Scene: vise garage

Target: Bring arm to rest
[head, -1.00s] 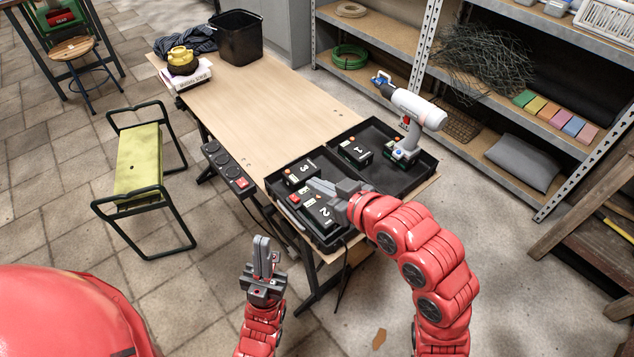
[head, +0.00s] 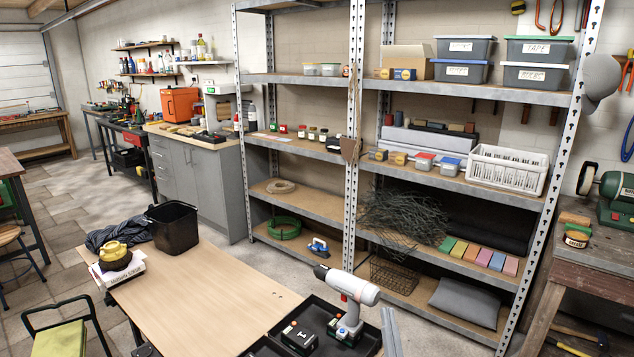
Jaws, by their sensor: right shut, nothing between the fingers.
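My right gripper (head: 388,318) shows at the bottom edge, just right of the drill. Its grey fingers point up and are shut with nothing between them. The rest of the right arm is out of view, and my left gripper is not in view. A white and grey cordless drill (head: 352,290) stands upright in the black tray (head: 330,307) at the near end of the wooden table. A black battery marked 1 (head: 299,338) sits left of the drill. The near part of the tray is cut off by the frame.
The table (head: 200,300) has a black bin (head: 173,228), a dark cloth (head: 120,236) and a yellow object (head: 114,252) on a book at its far end. Its middle is clear. A tall metal shelf (head: 350,150) stands behind. A workbench (head: 595,260) is at right.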

